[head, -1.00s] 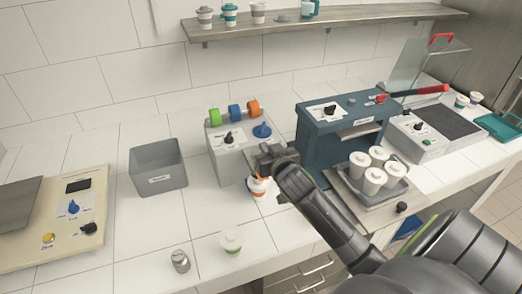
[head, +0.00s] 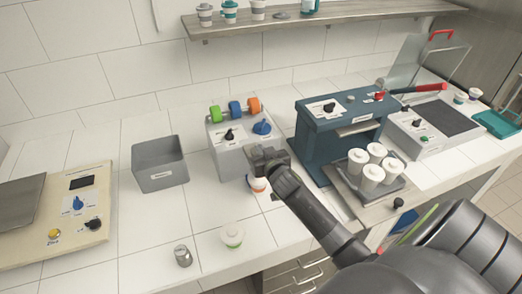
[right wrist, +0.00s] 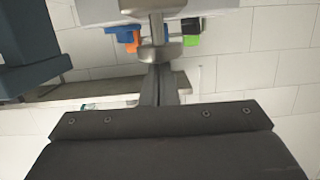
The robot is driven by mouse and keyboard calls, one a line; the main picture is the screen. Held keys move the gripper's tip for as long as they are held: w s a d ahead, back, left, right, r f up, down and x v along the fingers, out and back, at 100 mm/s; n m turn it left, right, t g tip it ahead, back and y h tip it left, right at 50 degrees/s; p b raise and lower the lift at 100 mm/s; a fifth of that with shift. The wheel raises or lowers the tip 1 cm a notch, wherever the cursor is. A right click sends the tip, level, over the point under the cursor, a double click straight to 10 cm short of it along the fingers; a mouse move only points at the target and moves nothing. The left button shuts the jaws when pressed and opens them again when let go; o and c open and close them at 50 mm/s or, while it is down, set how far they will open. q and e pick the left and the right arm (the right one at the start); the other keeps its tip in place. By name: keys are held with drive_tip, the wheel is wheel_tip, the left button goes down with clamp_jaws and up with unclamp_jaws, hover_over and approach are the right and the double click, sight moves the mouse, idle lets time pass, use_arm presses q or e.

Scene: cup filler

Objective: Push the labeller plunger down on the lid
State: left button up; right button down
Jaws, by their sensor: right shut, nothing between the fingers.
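The labeller (head: 228,153) is a pale box with green, blue and orange rolls on top and a blue knob. In the right wrist view, which looks upside down, its metal plunger (right wrist: 156,28) has a shaft and a wide rounded head. My right gripper (head: 264,160) is shut and empty in front of the labeller. In the right wrist view its closed fingers (right wrist: 159,85) line up with the plunger head; I cannot tell whether they touch. A white cup with an orange band (head: 258,186) stands below the gripper, its lid partly hidden. My left gripper is out of view.
A blue machine (head: 318,150) stands right of the labeller, with several white cups on a tray (head: 350,185) before it. A grey bin (head: 160,170) stands left. A white cup (head: 232,236) and a metal canister (head: 183,256) are in front.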

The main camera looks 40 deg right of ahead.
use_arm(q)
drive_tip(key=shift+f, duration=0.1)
use_arm(e)
wheel_tip(320, 180, down, 3)
drive_tip(key=b, duration=0.2)
drive_tip(key=shift+b, duration=0.35)
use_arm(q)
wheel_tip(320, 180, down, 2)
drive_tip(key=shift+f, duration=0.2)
use_arm(e)
drive_tip(key=shift+s+r, duration=0.1)
drive_tip(key=shift+s, duration=0.05)
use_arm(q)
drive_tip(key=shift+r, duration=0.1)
use_arm(e)
drive_tip(key=r+p, duration=0.3)
drive_tip(key=r, duration=0.1)
drive_tip(key=shift+w+p, duration=0.2)
drive_tip(key=shift+p, duration=0.1)
use_arm(q)
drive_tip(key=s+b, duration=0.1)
drive_tip(key=b, duration=0.2)
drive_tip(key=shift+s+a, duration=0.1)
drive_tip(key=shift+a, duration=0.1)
use_arm(e)
drive_tip(key=v, duration=1)
drive_tip(key=shift+s+r, duration=0.15)
drive_tip(key=shift+r, duration=0.1)
